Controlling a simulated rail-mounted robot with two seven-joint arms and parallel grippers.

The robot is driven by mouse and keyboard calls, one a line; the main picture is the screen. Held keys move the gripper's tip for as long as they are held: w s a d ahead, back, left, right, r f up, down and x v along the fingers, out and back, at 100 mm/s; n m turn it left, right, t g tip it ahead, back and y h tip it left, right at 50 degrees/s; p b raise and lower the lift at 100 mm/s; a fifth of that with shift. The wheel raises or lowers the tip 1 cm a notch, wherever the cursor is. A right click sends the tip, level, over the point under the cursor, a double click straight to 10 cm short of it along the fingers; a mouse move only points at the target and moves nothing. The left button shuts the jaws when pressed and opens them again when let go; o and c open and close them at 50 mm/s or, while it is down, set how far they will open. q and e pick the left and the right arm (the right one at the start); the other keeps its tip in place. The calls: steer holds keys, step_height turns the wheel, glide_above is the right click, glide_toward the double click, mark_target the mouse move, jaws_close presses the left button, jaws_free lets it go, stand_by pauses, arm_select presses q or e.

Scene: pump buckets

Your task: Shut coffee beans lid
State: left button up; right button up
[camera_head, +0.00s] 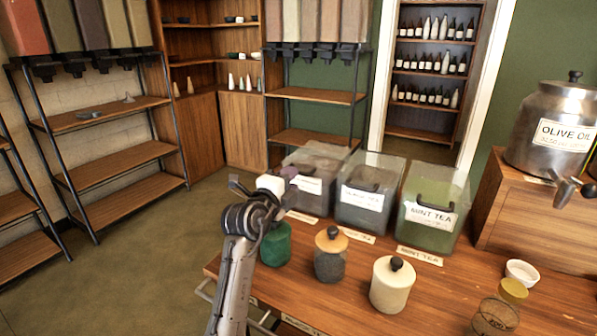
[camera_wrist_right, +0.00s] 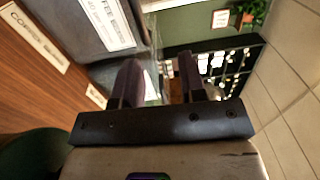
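The coffee beans bin (camera_head: 316,182) is the leftmost of the clear bins on the counter, partly hidden behind my right gripper. A clear panel (camera_head: 327,149) at its top back looks like its lid; it seems raised, but its exact angle is hard to tell. In the right wrist view the bin's label (camera_wrist_right: 108,22) shows at upper left. My right gripper (camera_head: 291,172) is at the bin's front left, above the green jar. Its two fingers (camera_wrist_right: 160,82) are apart with nothing between them. My left gripper is not in view.
The middle tea bin (camera_head: 368,192) and mint tea bin (camera_head: 433,206) stand to the right. A green jar (camera_head: 275,245), dark jar (camera_head: 330,256) and cream jar (camera_head: 391,285) line the counter (camera_head: 340,310) in front. A metal olive oil drum (camera_head: 555,130) stands at right.

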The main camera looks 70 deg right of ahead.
steer(key=a, duration=0.4)
steer(key=w+a, duration=0.1)
steer(key=a, duration=0.2)
steer(key=shift+a+f+p, duration=0.1)
steer(key=shift+f+p, duration=0.05)
steer(key=shift+p, duration=0.15)
steer(key=shift+a, duration=0.25)
steer(key=shift+r+p, duration=0.25)
steer(key=shift+p, duration=0.1)
steer(key=a+r+n+t+y+p, duration=0.3)
steer(key=a+r+n+t+p, duration=0.15)
steer(key=n+p, duration=0.9)
steer(key=a+r+n+t+y+p, duration=0.35)
steer(key=a+n+t+p, duration=0.35)
steer(key=p, duration=1.1)
steer(key=s+a+r+n+g+y+p, duration=0.2)
steer(key=s+a+n+y+p, duration=0.4)
steer(key=p, duration=0.5)
steer(key=s+a+r+n+g+y+p, duration=0.3)
steer(key=s+a+n+y+p, duration=0.3)
steer(key=s+a+n+p, duration=0.5)
steer(key=s+n+p, duration=0.1)
steer(key=s+n, duration=0.1)
steer(key=shift+s+a+r, duration=0.15)
steer(key=shift+s+a, duration=0.1)
steer(key=shift+s, duration=0.05)
